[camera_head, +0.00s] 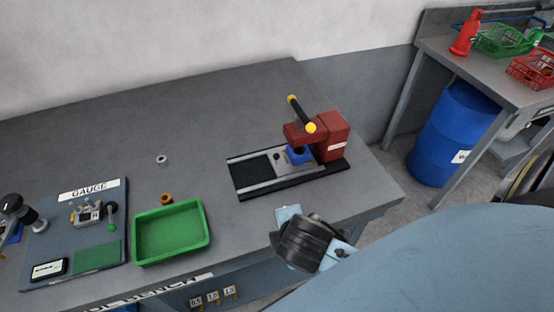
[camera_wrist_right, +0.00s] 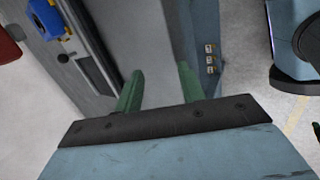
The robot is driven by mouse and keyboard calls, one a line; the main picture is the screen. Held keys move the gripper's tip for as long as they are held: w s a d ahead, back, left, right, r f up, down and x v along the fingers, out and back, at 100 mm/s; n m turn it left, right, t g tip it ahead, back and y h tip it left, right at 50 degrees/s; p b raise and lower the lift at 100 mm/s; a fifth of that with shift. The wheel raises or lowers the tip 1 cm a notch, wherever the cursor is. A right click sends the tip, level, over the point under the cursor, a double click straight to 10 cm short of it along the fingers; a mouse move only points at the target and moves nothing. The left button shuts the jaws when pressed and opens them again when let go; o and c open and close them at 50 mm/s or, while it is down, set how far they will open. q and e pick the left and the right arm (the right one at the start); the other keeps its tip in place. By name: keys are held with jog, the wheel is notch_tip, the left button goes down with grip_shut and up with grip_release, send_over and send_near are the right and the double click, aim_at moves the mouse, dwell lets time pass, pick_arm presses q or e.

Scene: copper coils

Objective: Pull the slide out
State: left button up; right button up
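The red press (camera_head: 330,137) with a black, yellow-ended handle stands at the bench's right end. Its slide (camera_head: 267,168) lies on a dark base, with a blue block (camera_head: 298,155) under the press head and a small black knob (camera_head: 277,156). The right wrist view also shows the blue block (camera_wrist_right: 45,18) and knob (camera_wrist_right: 63,57) at upper left. My left gripper is not in view.
A green tray (camera_head: 171,232), a brass-coloured ring (camera_head: 166,199) and a grey ring (camera_head: 162,161) are on the bench. A gauge board (camera_head: 75,237) lies at left. A blue barrel (camera_head: 453,133) stands beyond the bench's right.

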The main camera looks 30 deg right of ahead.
jog(key=w+r+n+t, duration=0.1)
jog(key=n, duration=0.2)
jog(key=w+r+n+t+h, duration=0.1)
jog(key=w+n, duration=0.1)
jog(key=n, duration=0.1)
jog(key=w+d+r+n+t+h, duration=0.1)
jog(key=n, duration=0.3)
jog(key=shift+w+r, duration=0.2)
jog(key=shift+r, duration=0.2)
notch_tip(320, 180, up, 3)
jog(key=w+d+n+t+h, duration=0.1)
jog(key=w+n+t+h, duration=0.15)
jog(key=n, duration=0.45)
jog(key=n+b, duration=0.1)
jog(key=b, duration=0.1)
send_near(277, 157)
jog(key=shift+t+y, duration=0.25)
jog(key=shift+t, duration=0.1)
jog(key=x, duration=0.8)
jog(key=shift+s+d+f, duration=0.15)
jog(key=shift+f, duration=0.05)
jog(key=shift+c, duration=0.2)
grip_shut()
